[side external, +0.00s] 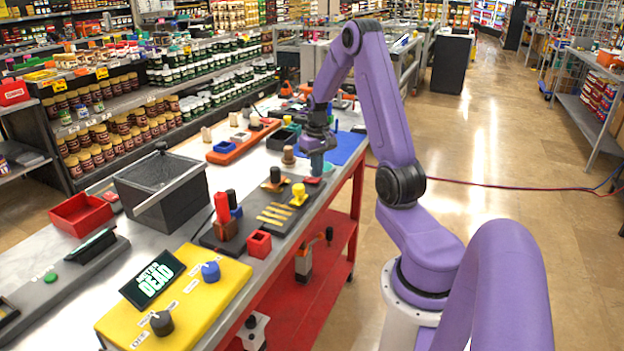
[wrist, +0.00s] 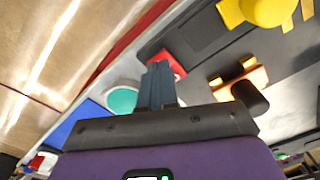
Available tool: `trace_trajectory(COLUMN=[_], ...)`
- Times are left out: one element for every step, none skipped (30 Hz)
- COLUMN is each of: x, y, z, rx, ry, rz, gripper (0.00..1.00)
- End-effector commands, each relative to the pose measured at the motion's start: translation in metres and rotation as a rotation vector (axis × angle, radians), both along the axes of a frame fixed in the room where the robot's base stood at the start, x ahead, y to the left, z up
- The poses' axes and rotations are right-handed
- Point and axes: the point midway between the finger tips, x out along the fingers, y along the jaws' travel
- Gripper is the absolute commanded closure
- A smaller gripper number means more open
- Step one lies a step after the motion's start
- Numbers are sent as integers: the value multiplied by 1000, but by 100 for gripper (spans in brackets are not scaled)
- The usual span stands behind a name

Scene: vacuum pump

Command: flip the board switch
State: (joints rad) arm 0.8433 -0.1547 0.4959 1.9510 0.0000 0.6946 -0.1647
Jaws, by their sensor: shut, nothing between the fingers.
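A dark board (side external: 265,222) lies along the table's right edge and carries several parts. One part looks like a switch, with an orange-brown base (side external: 274,185) and a black handle (side external: 275,174). In the wrist view its base (wrist: 240,84) shows two yellow contacts, and its black handle (wrist: 250,97) sticks out to the right. My gripper (side external: 316,172) points down over the far end of the board, to the right of this part. In the wrist view my fingers (wrist: 158,78) are together and empty, apart from the handle. A small red block (wrist: 168,64) is right by the fingertips.
A blue mat (side external: 345,147) lies beyond my gripper, with a teal round thing (wrist: 122,100) near the fingers. A yellow control box (side external: 190,300) is at the near end.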

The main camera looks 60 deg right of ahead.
Motion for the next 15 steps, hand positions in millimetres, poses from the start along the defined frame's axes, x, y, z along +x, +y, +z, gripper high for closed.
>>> trace_trajectory(x=[0,0,0,0,0,0,0,0,0,0,0,0,0,0,0], y=[0,0,0,0,0,0,0,0,0,0,0,0,0,0,0], z=[-1,-1,-2,-2,-2,-3,-3,-4,-4,-5,-5,-6,-6,-6,-7], rx=[0,0,0,0,0,0,0,0,0,0,0,0,1,1,1], ry=[0,0,0,0,0,0,0,0,0,0,0,0,1,1,1], rz=[0,0,0,0,0,0,0,0,0,0,0,0,0,0,0], gripper=[100,100,100,100,100,100,100,100,100,100,100,100,100,100,100])
